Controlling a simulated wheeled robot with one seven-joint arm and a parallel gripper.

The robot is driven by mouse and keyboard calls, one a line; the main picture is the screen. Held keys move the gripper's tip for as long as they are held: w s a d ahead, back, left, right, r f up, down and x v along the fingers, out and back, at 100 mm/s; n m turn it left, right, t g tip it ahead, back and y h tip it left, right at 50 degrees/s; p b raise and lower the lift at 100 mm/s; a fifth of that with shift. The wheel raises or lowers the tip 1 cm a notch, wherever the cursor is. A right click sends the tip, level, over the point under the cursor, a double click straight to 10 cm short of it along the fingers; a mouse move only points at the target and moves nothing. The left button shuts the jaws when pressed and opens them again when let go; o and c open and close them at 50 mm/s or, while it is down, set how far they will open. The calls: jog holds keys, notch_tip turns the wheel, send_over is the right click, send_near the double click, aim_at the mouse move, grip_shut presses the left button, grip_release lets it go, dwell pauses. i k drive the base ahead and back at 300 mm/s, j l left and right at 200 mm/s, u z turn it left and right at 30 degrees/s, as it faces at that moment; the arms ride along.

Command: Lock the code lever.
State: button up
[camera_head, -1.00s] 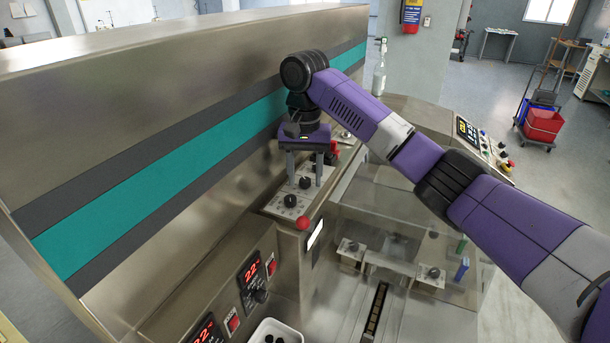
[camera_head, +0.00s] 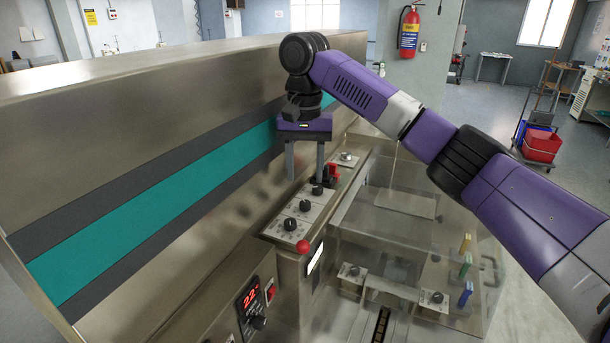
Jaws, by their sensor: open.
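My gripper (camera_head: 305,178) is open and empty, pointing down over the far part of a control panel (camera_head: 283,227) with several black knobs. A black knob (camera_head: 317,189) shows just below the right fingertip, and another knob (camera_head: 305,206) sits a little nearer. A red lever-like part (camera_head: 333,172) stands just right of the fingers. A red ball (camera_head: 303,246) is at the panel's near end. No label is readable, so I cannot tell which of these is the code lever. I see no contact between fingers and panel.
The tall metal wall with a teal stripe (camera_head: 130,205) runs close along the left of my gripper. A clear cover (camera_head: 405,205) lies to the right, with small coloured handles (camera_head: 466,265) beside it. A red temperature display (camera_head: 251,298) is nearer.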

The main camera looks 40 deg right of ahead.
aim_at(302, 247)
jog(key=k, duration=1)
